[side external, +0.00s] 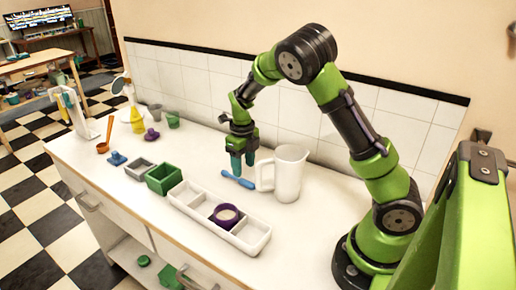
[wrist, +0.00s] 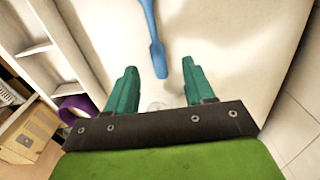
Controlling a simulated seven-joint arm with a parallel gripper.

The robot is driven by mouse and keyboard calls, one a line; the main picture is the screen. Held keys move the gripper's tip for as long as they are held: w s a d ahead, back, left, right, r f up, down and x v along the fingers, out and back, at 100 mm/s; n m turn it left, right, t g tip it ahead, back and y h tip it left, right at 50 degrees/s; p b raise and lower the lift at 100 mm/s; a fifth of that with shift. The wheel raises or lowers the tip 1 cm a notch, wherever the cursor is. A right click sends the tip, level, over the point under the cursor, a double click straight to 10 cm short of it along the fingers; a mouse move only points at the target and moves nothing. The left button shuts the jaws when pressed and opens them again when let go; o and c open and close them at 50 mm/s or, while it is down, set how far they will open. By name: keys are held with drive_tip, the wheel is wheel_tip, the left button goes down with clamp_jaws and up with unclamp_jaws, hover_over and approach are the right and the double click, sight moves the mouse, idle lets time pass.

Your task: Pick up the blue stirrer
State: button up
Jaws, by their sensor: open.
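My gripper (side external: 243,163) points down close above the stirrer in the side external view. In the wrist view my gripper (wrist: 160,75) has its two teal fingers apart with nothing between them. Whether the fingertips touch the counter cannot be told.
The pitcher (side external: 290,172) stands close to the right of my gripper. A white divided tray (side external: 248,238) holds a purple round container (side external: 226,215) in front. A green box (side external: 163,179) and grey box (side external: 139,168) sit to the left. The tiled wall is behind.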

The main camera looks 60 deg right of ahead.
sight(243, 180)
drive_tip(key=f, duration=0.5)
drive_tip(key=shift+a+f, duration=0.1)
drive_tip(key=shift+a, duration=0.1)
drive_tip(key=shift+c, duration=0.3)
clamp_jaws()
